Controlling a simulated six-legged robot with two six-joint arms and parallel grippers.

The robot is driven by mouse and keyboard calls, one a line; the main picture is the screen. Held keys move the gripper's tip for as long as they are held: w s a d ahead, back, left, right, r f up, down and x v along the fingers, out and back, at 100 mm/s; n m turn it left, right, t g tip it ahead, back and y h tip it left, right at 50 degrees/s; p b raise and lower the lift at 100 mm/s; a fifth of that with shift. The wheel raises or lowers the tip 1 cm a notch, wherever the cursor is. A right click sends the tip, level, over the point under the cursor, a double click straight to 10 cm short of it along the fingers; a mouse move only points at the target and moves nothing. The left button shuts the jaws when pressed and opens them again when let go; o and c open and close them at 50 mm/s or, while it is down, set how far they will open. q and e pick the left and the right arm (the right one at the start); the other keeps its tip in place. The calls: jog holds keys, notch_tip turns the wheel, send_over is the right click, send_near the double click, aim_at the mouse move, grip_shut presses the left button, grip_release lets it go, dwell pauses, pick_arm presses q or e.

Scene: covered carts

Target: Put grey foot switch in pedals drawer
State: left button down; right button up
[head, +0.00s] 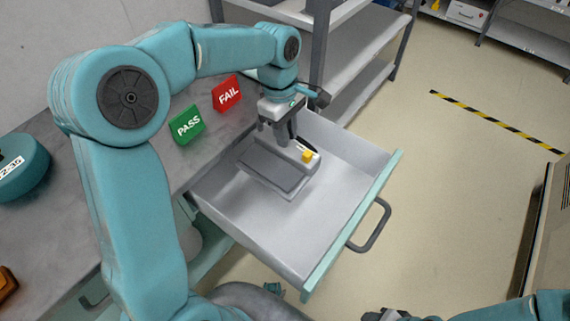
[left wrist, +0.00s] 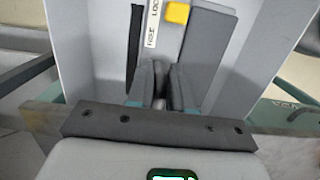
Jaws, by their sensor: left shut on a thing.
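The grey foot switch (head: 272,168) has a dark grey pedal plate and a pale strip with a yellow button. It is inside the outline of the open drawer (head: 342,225), near its back left part. My left gripper (head: 291,141) is shut on the foot switch from above, at its far edge. The left wrist view shows the two fingers (left wrist: 160,88) close together by the switch's pale strip and grey plate (left wrist: 208,48). Whether the switch touches the drawer floor I cannot tell. Part of my right arm shows at the bottom right edge; its jaws are not clear.
The drawer has a teal front with a dark handle (head: 370,226); its front half is empty. A green PASS sign (head: 187,125) and a red FAIL sign (head: 227,93) stand on the grey worktop. A grey shelf rack (head: 350,50) stands behind. Open floor lies to the right.

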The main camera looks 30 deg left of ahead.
aim_at(285, 159)
pick_arm(q)
notch_tip(285, 159, down, 4)
jog(key=shift+a+f+b, duration=0.1)
jog(key=shift+b, duration=0.2)
notch_tip(285, 159, down, 6)
jog(key=shift+r+b, duration=0.1)
jog(key=shift+b, duration=0.5)
jog(key=c, duration=1)
grip_release()
